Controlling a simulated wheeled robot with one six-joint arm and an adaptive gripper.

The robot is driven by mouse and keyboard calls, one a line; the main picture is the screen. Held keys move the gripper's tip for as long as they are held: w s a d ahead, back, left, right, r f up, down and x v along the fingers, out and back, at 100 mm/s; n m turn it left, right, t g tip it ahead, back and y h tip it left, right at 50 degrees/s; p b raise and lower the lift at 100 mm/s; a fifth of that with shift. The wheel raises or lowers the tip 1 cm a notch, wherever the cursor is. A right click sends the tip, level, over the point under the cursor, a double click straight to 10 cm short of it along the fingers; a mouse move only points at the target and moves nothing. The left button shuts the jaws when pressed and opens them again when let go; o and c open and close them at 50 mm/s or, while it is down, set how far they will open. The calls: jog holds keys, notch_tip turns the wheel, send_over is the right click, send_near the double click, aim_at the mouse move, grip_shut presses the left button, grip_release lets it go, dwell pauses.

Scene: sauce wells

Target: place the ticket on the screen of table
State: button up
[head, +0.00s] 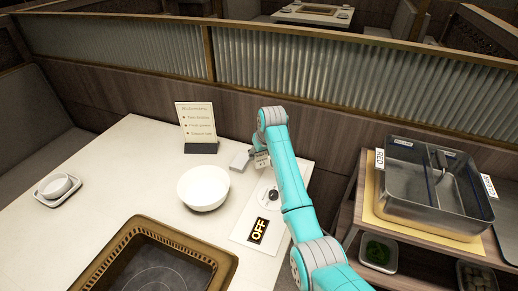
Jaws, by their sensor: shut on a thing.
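My gripper (262,152) is over the white table near its back right edge, mostly hidden behind my own teal arm. It is shut on a small pale piece with faint dark marks, which looks like the ticket (262,160). Whether the ticket touches the table cannot be told. A flat pale panel (241,233), which seems to be the table's screen, lies below it in the picture.
A small white block (240,160) sits just left of my gripper. A white bowl (203,189), a menu stand (197,127), a cup on a saucer (54,187) and a sunken grill (153,262) share the table. A steel sauce container (432,193) stands on the right-hand shelf unit.

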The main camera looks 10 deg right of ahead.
aim_at(260, 165)
jog(key=shift+f, duration=2.75)
jog(key=shift+f, duration=0.35)
jog(key=o, duration=1.4)
jog(key=shift+c, duration=0.2)
jog(key=v, duration=1.2)
jog(key=shift+s, duration=0.15)
